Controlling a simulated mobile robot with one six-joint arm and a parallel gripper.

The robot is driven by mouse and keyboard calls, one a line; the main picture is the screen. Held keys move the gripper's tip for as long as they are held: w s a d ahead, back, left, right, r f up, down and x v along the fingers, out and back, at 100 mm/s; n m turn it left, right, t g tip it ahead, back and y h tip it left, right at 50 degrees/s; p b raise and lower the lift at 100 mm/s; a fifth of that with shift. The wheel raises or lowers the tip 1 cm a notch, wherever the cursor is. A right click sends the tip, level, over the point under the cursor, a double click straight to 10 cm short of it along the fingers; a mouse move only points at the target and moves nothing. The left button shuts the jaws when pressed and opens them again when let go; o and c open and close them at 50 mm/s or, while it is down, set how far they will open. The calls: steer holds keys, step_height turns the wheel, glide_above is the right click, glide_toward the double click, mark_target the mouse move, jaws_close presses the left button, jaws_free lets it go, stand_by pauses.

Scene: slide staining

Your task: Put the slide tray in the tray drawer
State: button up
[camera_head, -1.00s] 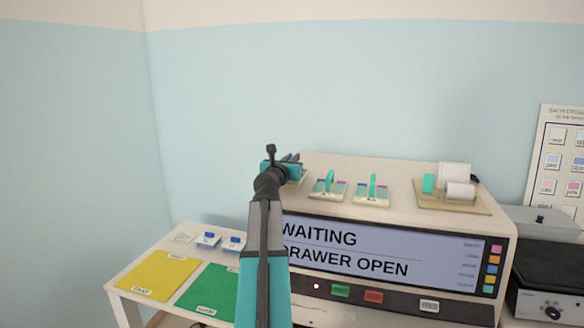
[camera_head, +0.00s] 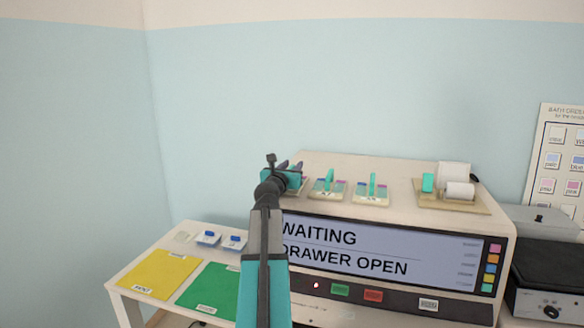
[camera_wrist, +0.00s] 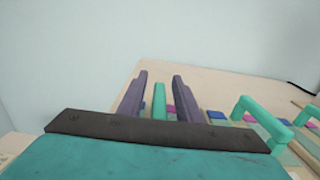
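Three slide trays stand on top of the stainer. The left tray (camera_head: 299,190) is mostly hidden behind my gripper in the head view; the middle tray (camera_head: 328,188) and the right tray (camera_head: 371,190) show green arched handles. My gripper (camera_wrist: 160,80) is open, its two purple fingers on either side of the left tray's green handle (camera_wrist: 159,98). Gaps show between the handle and both fingers in the wrist view. The middle tray's handle (camera_wrist: 262,112) stands to the right. The tray drawer itself is not visible; the stainer's screen (camera_head: 380,252) reads "WAITING" and "DRAWER OPEN".
Below the screen are green (camera_head: 340,289), red (camera_head: 373,296) and white (camera_head: 428,304) buttons. A holder with white rolls (camera_head: 456,190) stands at the top's right. The side table at left carries a yellow mat (camera_head: 160,274), a green mat (camera_head: 211,290) and small blue-topped items (camera_head: 207,238).

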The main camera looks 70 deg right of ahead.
steer(key=shift+b, duration=0.55)
steer(key=shift+s+a+b, duration=0.15)
steer(key=shift+a+b, duration=0.25)
steer(key=shift+a, duration=1.9)
steer(key=shift+s+a+b, duration=0.15)
steer(key=shift+a+b, duration=0.2)
steer(key=shift+a, duration=1.9)
steer(key=shift+s+a+b, duration=0.15)
steer(key=shift+a+b, duration=0.25)
steer(key=shift+a, duration=1.9)
steer(key=shift+r, duration=0.2)
